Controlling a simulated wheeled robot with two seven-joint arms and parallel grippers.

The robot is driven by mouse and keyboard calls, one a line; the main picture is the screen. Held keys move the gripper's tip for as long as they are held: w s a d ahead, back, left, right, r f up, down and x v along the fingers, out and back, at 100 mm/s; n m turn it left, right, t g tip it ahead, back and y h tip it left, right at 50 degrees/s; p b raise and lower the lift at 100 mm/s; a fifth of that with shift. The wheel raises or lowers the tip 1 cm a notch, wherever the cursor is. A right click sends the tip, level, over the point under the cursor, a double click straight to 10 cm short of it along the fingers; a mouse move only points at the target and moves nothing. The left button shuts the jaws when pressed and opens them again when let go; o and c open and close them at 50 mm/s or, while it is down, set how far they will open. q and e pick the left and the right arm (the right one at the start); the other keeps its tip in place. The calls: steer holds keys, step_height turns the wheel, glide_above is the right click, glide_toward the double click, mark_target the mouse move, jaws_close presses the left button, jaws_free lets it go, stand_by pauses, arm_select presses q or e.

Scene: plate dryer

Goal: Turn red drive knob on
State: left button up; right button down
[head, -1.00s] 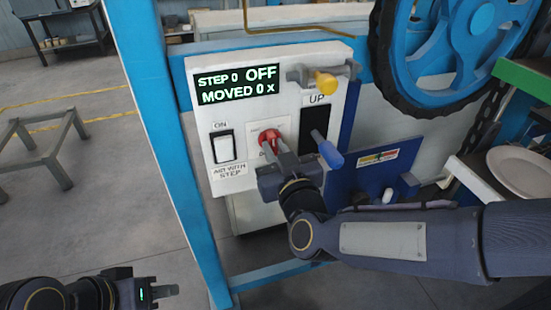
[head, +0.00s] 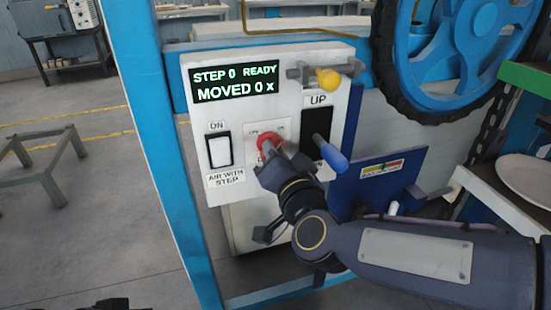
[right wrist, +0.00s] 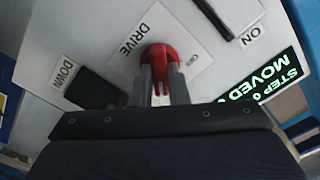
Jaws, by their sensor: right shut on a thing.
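The red drive knob (head: 267,141) sits in the middle of the white control panel (head: 240,118), on a small plate with printed lettering. My right gripper (head: 268,151) is at the knob, its fingers closed on it; the right wrist view shows the knob (right wrist: 160,54) between the two fingers (right wrist: 158,82). Part of the knob is hidden by the fingers. The green display (head: 236,81) reads "STEP 0 READY" and "MOVED 0 x". My left gripper is mostly out of the head view; only a dark bit of that arm shows at the bottom left edge.
A white rocker switch (head: 220,150) marked ON is left of the knob. A blue-tipped lever (head: 332,155) stands close on the right, a yellow knob (head: 328,80) above. A big blue wheel (head: 455,45) is at upper right. A blue post (head: 155,140) borders the panel's left.

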steer(key=shift+m, duration=0.4)
steer(key=c, duration=1.4)
jaws_free()
steer(key=shift+s, duration=0.1)
steer(key=p+v, duration=0.1)
steer(key=v, duration=0.6)
steer(key=shift+s, duration=0.3)
steer(key=shift+d, duration=0.2)
